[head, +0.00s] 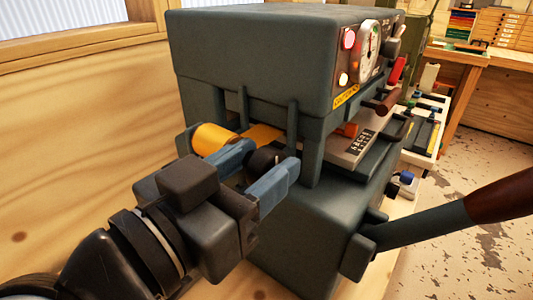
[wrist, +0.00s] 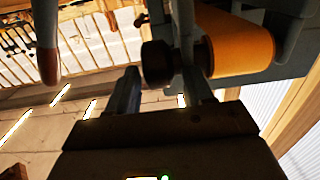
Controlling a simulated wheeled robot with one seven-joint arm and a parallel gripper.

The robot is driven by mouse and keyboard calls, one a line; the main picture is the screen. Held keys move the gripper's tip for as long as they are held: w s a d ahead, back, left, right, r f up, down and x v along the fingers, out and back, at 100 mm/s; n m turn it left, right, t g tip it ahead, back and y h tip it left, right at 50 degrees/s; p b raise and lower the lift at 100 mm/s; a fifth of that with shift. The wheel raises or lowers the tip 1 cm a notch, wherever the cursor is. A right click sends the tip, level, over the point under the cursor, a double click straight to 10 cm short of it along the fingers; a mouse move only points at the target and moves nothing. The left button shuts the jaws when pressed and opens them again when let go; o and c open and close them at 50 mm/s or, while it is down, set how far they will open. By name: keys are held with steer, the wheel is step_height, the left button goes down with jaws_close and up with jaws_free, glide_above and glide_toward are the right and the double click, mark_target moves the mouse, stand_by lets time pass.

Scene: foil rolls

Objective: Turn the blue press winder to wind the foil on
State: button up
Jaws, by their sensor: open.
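The dark blue-grey press (head: 245,60) fills the middle of the head view. A gold foil roll (head: 213,140) sits on its left side and also shows in the wrist view (wrist: 235,45). A round black winder knob (head: 262,160) is at the roll's near end; the wrist view shows it too (wrist: 157,63). My gripper (head: 271,157) is open, with one blue-grey finger on each side of the knob in the head view. In the wrist view my gripper (wrist: 160,85) has the knob ahead, between the finger lines. I cannot tell whether either finger touches it.
A long press lever (head: 430,225) with a brown grip sticks out at the right. A gauge (head: 369,47) and lamps are on the press front. Type (head: 361,142) lies on the press bed. A wooden wall (head: 80,130) is close on the left. Another workbench (head: 490,65) stands behind.

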steer(key=shift+x, duration=0.85)
steer(key=shift+c, duration=0.4)
jaws_close()
